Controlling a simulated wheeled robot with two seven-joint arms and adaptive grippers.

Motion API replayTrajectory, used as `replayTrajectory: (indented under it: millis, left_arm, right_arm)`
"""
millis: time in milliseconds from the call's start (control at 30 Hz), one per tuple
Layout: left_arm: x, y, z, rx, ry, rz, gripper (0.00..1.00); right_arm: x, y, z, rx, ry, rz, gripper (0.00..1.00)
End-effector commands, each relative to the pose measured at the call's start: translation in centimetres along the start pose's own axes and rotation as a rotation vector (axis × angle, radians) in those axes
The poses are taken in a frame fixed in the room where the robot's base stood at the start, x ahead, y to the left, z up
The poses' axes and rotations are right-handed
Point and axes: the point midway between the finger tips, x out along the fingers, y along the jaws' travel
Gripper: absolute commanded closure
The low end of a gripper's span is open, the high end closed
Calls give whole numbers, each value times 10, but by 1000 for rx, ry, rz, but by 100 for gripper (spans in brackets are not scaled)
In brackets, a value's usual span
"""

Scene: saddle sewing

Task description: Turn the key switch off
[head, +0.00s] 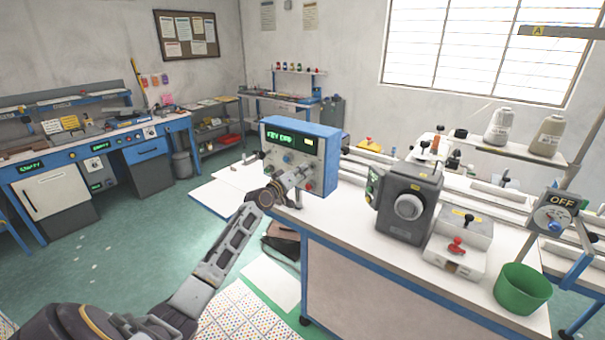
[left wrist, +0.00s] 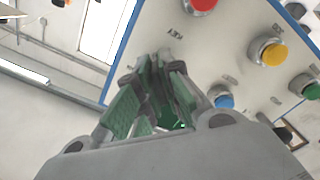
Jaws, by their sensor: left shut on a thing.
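The control box (head: 318,160) has a blue frame, a pale front panel and a green-lit display (head: 279,136) whose text begins with "KEY". It stands at the left end of the white bench. My left gripper (head: 304,173) reaches the lower part of this panel. In the left wrist view the panel (left wrist: 215,40) shows close up, and the green-padded fingers (left wrist: 158,68) are closed against it between the buttons. They are shut on a small part, likely the switch key, which the fingers hide. Its turn position cannot be told. My right gripper is not in view.
Red (left wrist: 203,3), yellow (left wrist: 271,52), blue (left wrist: 224,101) and green (left wrist: 312,91) buttons sit close to the fingers. On the bench (head: 350,212) are a grey machine (head: 407,202), a white unit with a red knob (head: 457,248) and a green bucket (head: 522,288). An OFF dial (head: 553,217) stands at right.

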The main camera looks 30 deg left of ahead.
Motion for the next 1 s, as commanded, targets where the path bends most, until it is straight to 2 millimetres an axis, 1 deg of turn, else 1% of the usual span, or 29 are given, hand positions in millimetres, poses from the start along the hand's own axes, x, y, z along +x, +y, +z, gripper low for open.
replayTrajectory:
  millis: [67, 100, 233, 267, 667, 833, 1000]
  left_arm:
    - [0, -1, 2, -1, -2, -1, 100]
    - [0, -1, 2, -1, -2, -1, 89]
    - [0, -1, 1, 0, -2, -1, 72]
    - [0, -1, 1, 0, -2, -1, 71]
    - [-1, 0, 0, 1, 0, 0, 71]
    - [-6, -1, 1, 0, -1, -1, 71]
    - [-17, -1, 1, 0, 0, -1, 71]
  right_arm:
    - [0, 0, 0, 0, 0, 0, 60]
    - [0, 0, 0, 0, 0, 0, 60]
    - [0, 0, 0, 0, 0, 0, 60]
    - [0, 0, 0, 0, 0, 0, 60]
    - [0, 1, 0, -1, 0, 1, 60]
    - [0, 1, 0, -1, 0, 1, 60]
    - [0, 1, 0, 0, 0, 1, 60]
